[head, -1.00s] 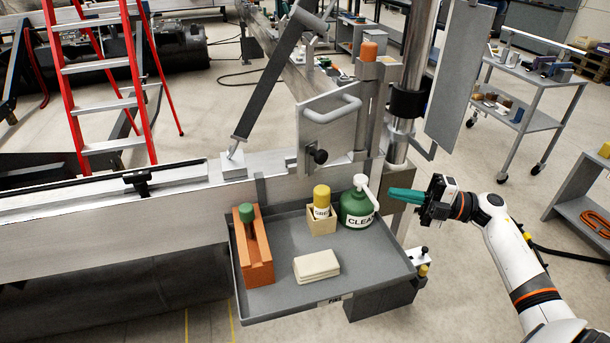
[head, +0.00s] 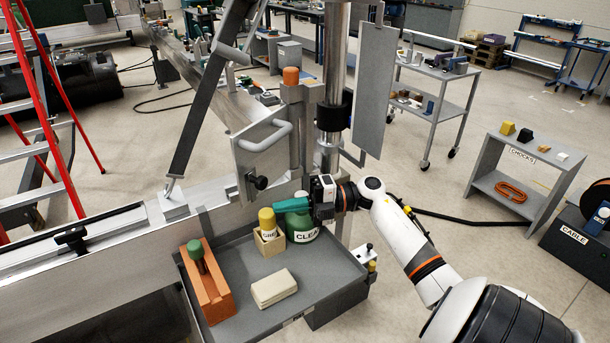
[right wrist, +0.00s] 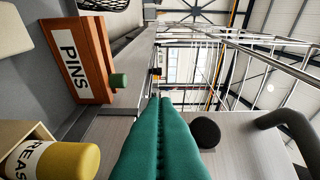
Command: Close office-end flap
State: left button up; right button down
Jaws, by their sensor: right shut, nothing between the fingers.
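A grey metal flap-like plate (head: 250,160) with a bar handle (head: 266,137) and a black knob (head: 258,182) stands upright and angled above the beam's end. A second grey panel (head: 374,90) hangs by the post; I cannot tell which is the office-end flap. My right gripper (head: 278,207), with green fingers, is shut and empty. It points left below the knob, in front of the green cleaner bottle (head: 303,228), partly hiding it. In the right wrist view the shut fingers (right wrist: 160,105) are left of the knob (right wrist: 205,132) and the dark handle (right wrist: 285,125). My left gripper is out of view.
A grey tray (head: 330,280) below holds a yellow-capped grease bottle (head: 267,222), an orange pins block (head: 207,285) and a pale cloth stack (head: 273,288). A steel post (head: 330,70) stands behind my gripper. Open floor (head: 450,235) lies right, before the chocks shelf (head: 520,180).

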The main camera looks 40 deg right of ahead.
jog(key=w+a+p, duration=0.2)
jog(key=w+a, duration=0.1)
jog(key=w, duration=0.2)
jog(key=shift+w, duration=0.2)
